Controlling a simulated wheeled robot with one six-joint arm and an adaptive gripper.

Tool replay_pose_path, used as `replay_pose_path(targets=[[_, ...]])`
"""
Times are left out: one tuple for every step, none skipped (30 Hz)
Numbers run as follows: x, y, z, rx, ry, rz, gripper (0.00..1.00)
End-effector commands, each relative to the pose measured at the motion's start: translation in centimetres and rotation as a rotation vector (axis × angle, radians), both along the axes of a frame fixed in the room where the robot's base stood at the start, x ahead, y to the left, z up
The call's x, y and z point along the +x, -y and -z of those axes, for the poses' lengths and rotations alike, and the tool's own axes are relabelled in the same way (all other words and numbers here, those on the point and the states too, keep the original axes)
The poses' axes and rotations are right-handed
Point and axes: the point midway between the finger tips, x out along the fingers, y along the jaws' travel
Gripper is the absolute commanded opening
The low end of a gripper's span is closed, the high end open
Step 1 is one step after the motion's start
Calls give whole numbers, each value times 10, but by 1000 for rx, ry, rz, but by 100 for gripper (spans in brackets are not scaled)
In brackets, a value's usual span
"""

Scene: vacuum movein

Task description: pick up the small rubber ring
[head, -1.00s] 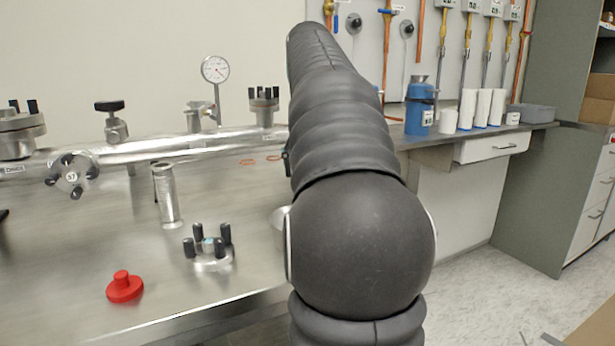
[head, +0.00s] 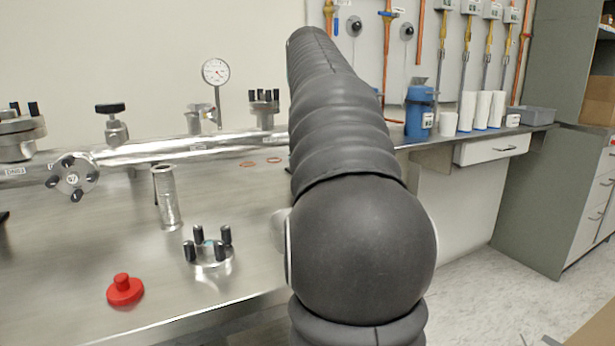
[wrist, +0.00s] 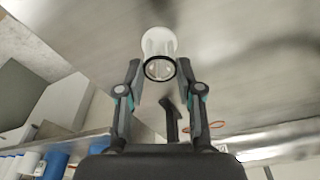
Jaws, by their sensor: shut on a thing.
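A small black rubber ring (wrist: 160,69) shows in the wrist view between my fingertips. My gripper (wrist: 160,73) is shut on it, one finger at each side of the ring. A pale, round cup-like thing (wrist: 158,40) is right behind the ring in the wrist view. I cannot tell whether the ring touches it. In the head view my arm hides the gripper and the ring.
The steel bench (head: 120,245) carries a pipe line (head: 190,148), a red knob-like piece (head: 125,290), a flange with black posts (head: 208,250) and a metal tube (head: 167,197). Copper rings (head: 274,160) lie near the pipe. A blue flask (head: 419,112) stands at right.

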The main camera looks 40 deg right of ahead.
Motion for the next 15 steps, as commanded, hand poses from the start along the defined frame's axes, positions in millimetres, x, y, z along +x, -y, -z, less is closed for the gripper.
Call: replay_pose_path(targets=[[0, 1, 1, 0, -1, 1, 23], [0, 1, 1, 0, -1, 1, 23], [0, 1, 0, 0, -1, 1, 23], [0, 1, 0, 0, -1, 1, 23], [0, 1, -1, -1, 0, 1, 23], [0, 1, -2, -1, 0, 1, 23], [0, 1, -3, -1, 0, 1, 23], [0, 1, -5, -2, 1, 1, 23], [0, 1, -11, -1, 0, 1, 23], [0, 1, -15, -1, 0, 1, 23], [0, 1, -19, -1, 0, 1, 23], [1, 1, -26, -2, 1, 1, 23], [1, 1, -32, -2, 1, 0, 23], [1, 1, -39, -1, 0, 0, 23], [1, 1, -49, -3, 2, 0, 23]])
